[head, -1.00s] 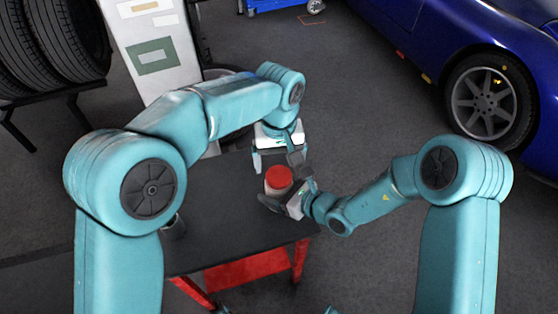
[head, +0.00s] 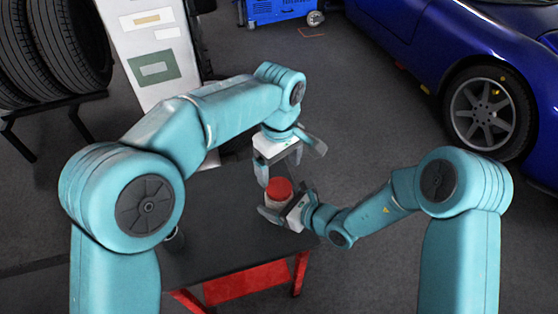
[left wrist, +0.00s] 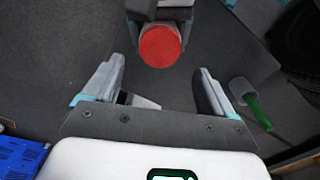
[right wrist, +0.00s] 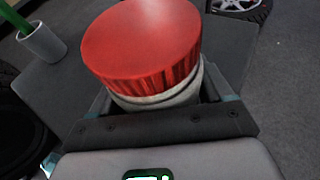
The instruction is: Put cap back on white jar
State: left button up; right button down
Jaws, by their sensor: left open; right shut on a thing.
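The white jar (head: 275,202) with the red cap (head: 279,188) on top is upright above the dark table. My right gripper (right wrist: 160,100) is shut around the jar's body from the right. In the right wrist view the red cap (right wrist: 142,48) covers the jar's mouth, with a pale band of the jar (right wrist: 165,97) below it; whether it is screwed tight cannot be told. My left gripper (head: 283,166) is open and empty, just behind and above the cap. In the left wrist view the cap (left wrist: 160,46) lies beyond the open fingers, apart from them.
The dark table (head: 230,255) has a red frame and free room in front. A pale cup (left wrist: 240,90) with a green-handled tool stands on it, at the left in the head view. A tyre rack (head: 50,105), a white panel (head: 150,50) and a blue car (head: 430,50) stand farther off.

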aim_at(279, 187)
pick_arm(q)
notch_tip(279, 187, down, 7)
jog(key=shift+f, duration=0.1)
dwell(0.4)
jog(key=c, duration=1.1)
jog(key=m, duration=0.6)
jog(key=shift+m, duration=0.3)
jog(key=o, duration=1.2)
jog(key=shift+c, duration=0.2)
